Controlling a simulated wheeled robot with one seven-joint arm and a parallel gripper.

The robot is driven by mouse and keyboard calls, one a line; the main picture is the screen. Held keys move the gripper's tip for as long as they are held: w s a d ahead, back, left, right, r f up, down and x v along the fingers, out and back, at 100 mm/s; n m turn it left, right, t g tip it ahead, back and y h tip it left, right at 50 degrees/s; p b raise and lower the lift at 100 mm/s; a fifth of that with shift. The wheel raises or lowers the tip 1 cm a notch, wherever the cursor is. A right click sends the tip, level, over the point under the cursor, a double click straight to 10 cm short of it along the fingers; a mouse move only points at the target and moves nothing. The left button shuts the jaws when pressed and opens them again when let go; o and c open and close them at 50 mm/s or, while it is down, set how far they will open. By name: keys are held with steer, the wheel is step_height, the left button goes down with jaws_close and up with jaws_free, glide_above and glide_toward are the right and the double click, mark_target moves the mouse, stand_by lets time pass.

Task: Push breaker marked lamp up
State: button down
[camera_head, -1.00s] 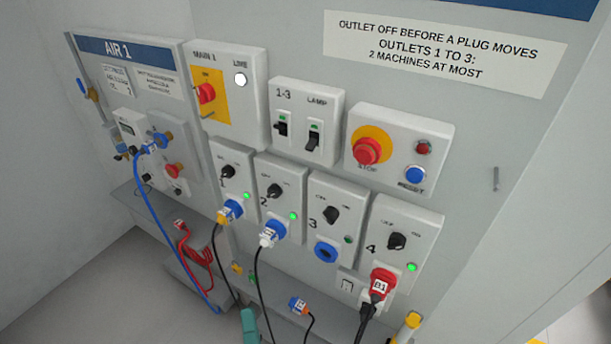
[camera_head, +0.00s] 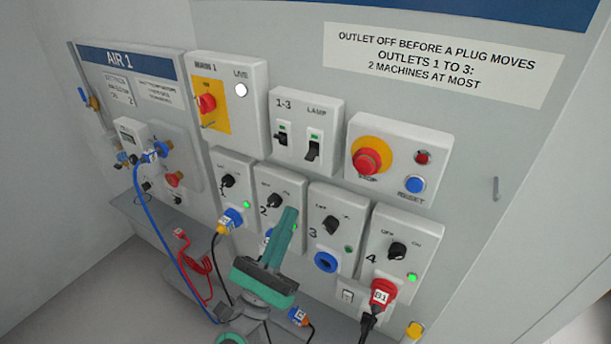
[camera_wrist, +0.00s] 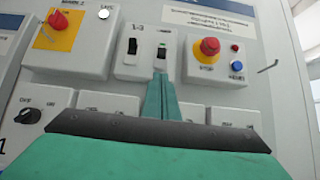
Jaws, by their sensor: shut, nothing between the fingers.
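The breaker marked LAMP (camera_head: 313,151) is a black lever on a white box, to the right of the 1-3 breaker (camera_head: 282,140). Its lever looks tilted down, with a green patch above it. It also shows in the wrist view (camera_wrist: 161,57), just above my fingertips. My gripper (camera_head: 291,212) has teal fingers closed together and empty, pointing up toward the panel. In the head view its tip is below the breaker box, over the outlet 2 area. In the wrist view the fingertips (camera_wrist: 160,76) overlap the box's lower edge; I cannot tell whether they touch it.
Left of the breakers is the MAIN 1 switch (camera_head: 207,104); right is the red stop button (camera_head: 367,161) with a blue reset button (camera_head: 414,185). Below are outlets with knobs, plugs and cables, including a red plug (camera_head: 382,292). My fingers partly hide outlet 2.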

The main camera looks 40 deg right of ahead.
mark_target(311, 155)
steer(key=x, duration=1)
